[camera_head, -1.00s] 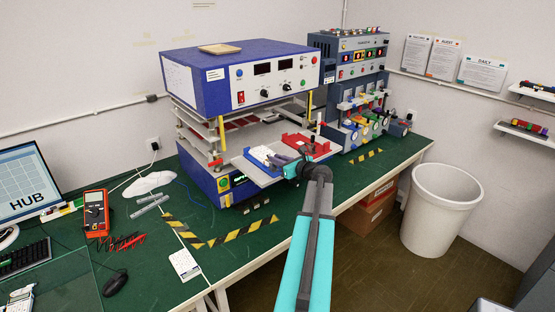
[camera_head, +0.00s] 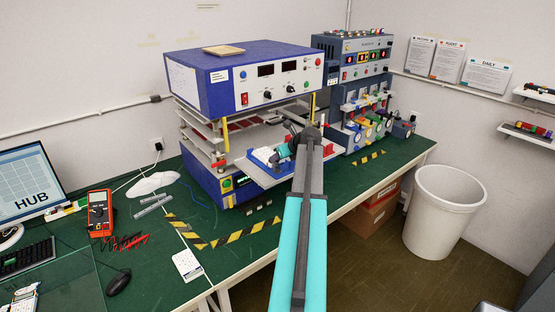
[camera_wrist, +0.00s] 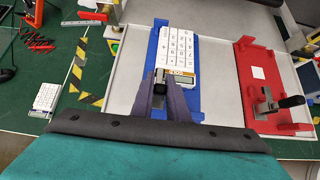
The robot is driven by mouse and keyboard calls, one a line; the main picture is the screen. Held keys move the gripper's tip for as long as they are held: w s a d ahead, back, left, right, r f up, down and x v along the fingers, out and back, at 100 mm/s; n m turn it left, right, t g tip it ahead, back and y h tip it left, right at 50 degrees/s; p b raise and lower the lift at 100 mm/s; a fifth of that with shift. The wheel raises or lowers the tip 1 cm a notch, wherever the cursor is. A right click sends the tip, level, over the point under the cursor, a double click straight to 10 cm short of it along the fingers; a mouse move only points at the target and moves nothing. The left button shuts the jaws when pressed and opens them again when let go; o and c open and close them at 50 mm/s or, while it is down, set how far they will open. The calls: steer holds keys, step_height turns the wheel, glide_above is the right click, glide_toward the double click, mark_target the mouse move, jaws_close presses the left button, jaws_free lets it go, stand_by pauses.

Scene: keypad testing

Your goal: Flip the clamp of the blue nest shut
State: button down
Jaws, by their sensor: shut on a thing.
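The blue nest (camera_wrist: 196,108) lies on the pulled-out tray and holds a white calculator-like keypad (camera_wrist: 180,48) with a small display. In the head view the blue nest (camera_head: 262,157) is partly hidden by my arm. My gripper (camera_wrist: 160,86) is over the near end of the blue nest, its dark fingers closed around a small metal part, which seems to be the clamp (camera_wrist: 160,77) of that nest. Most of the clamp is hidden between the fingers, so its angle cannot be told. In the head view my gripper (camera_head: 284,151) is small and partly hidden.
The red nest (camera_wrist: 250,75) stands to the right on the same tray (camera_wrist: 222,80), with its own black-handled clamp (camera_wrist: 278,103). The blue test machine (camera_head: 240,78) rises behind the tray. A multimeter (camera_head: 99,212) lies left on the green bench. A white bin (camera_head: 444,210) stands right.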

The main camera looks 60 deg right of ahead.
steer(key=shift+w+d+r+g+y, duration=0.1)
steer(key=shift+w+d+g+y, duration=0.15)
steer(key=shift+g, duration=0.4)
steer(key=shift+w+g+y, duration=0.15)
steer(key=shift+w+g, duration=0.2)
steer(key=shift+g, duration=0.3)
steer(key=c, duration=1.7)
jaws_free()
steer(key=shift+s, duration=0.1)
steer(key=shift+b+v, duration=2.55)
steer(key=shift+v, duration=4.3)
